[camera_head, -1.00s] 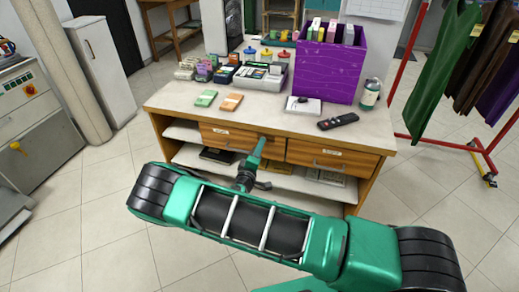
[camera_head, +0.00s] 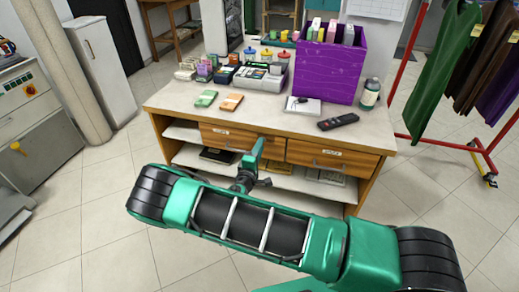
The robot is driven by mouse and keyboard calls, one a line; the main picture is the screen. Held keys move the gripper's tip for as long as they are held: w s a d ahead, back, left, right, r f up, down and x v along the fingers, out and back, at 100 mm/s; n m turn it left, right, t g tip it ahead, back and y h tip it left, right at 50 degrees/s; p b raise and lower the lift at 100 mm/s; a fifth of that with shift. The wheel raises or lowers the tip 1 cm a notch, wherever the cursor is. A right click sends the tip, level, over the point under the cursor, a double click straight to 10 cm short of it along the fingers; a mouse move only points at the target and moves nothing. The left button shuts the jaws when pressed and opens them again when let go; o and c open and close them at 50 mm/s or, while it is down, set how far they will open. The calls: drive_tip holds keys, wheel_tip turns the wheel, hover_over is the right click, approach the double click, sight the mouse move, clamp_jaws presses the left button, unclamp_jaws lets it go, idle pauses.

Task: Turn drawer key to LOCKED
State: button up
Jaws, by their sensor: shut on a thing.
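The wooden counter (camera_head: 170,107) has two drawers side by side, both closed. My gripper (camera_head: 261,141) reaches the right end of the left drawer (camera_head: 226,137), near its upper edge. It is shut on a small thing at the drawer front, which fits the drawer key. The key, its lock and any LOCKED marking are hidden behind the gripper or too small to make out. The right drawer (camera_head: 330,158) is beside the gripper, with a small label and a handle.
On the counter top are a purple box (camera_head: 327,76), a black remote (camera_head: 338,121), a bottle (camera_head: 370,95) and small packets. An open shelf (camera_head: 290,181) lies below the drawers. A red clothes rack (camera_head: 400,60) stands at the right.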

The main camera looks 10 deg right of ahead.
drive_tip(key=o, duration=1.1)
drive_tip(key=shift+a+f, duration=0.15)
drive_tip(key=shift+a, duration=0.1)
drive_tip(key=shift+c, duration=0.2)
drive_tip(key=shift+d, duration=0.1)
drive_tip(key=v, duration=1)
drive_tip(key=shift+s, duration=0.4)
